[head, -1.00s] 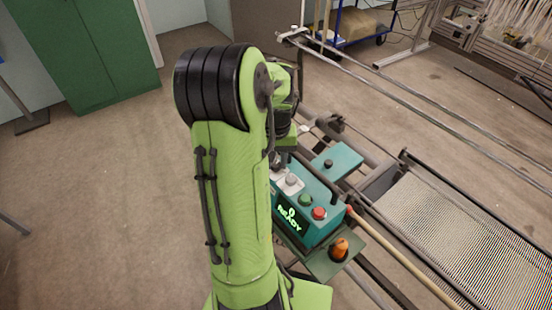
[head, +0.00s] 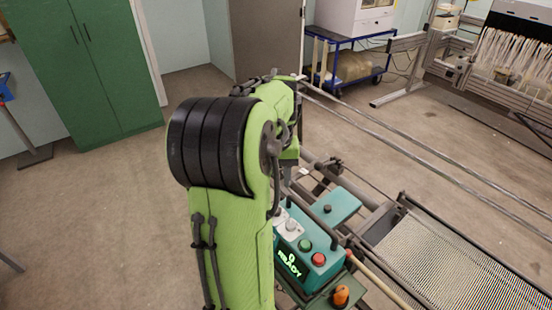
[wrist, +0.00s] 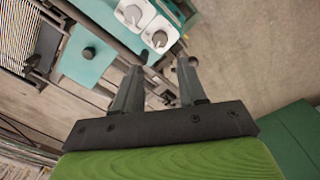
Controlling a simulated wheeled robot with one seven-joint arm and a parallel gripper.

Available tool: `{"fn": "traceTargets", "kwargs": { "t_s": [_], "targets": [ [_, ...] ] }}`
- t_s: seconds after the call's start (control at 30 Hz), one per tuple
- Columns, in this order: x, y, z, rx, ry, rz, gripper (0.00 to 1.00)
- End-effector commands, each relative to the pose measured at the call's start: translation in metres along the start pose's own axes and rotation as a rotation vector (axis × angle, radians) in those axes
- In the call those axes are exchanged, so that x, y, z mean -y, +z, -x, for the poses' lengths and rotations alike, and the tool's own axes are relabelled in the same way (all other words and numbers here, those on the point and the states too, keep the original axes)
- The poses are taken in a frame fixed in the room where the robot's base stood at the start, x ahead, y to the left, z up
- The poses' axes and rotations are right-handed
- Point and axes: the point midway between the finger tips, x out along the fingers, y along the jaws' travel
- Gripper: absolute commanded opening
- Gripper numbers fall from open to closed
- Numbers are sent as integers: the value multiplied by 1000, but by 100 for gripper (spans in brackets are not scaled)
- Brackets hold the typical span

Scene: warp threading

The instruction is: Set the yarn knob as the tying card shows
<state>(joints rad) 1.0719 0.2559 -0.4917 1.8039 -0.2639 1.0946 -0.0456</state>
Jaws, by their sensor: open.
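A teal control box (head: 318,276) stands right of my arm in the head view, its lit display (head: 289,262) reading READY. A pale knob (head: 291,225) shows on its top. In the wrist view two pale round knobs on white plates, one upper (wrist: 132,14) and one lower (wrist: 159,38), lie just beyond my fingertips. I cannot tell which is the yarn knob, and their settings are too small to read. My gripper (wrist: 159,68) is open and empty, apart from both knobs; in the head view my arm hides it. I cannot make out a tying card.
A green button (head: 305,245) and red button (head: 318,259) sit on the box. A teal plate with a black knob (head: 328,208) lies beside it. An orange object (head: 341,295) is in front. The warp frame (head: 440,265) is at right; open floor lies left.

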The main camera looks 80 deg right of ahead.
Motion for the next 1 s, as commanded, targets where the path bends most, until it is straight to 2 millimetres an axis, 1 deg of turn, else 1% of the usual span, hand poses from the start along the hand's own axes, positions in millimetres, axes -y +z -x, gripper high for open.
{"fn": "traceTargets", "kwargs": {
  "t_s": [0.03,0.1,0.2,0.27,1.0],
  "targets": [
    [0,-1,17,-4,0,1,41],
    [0,-1,32,-4,0,1,41],
    [0,0,45,-1,-1,1,41],
    [0,0,49,-1,0,1,41],
    [0,0,50,1,-1,1,41]
  ]
}}
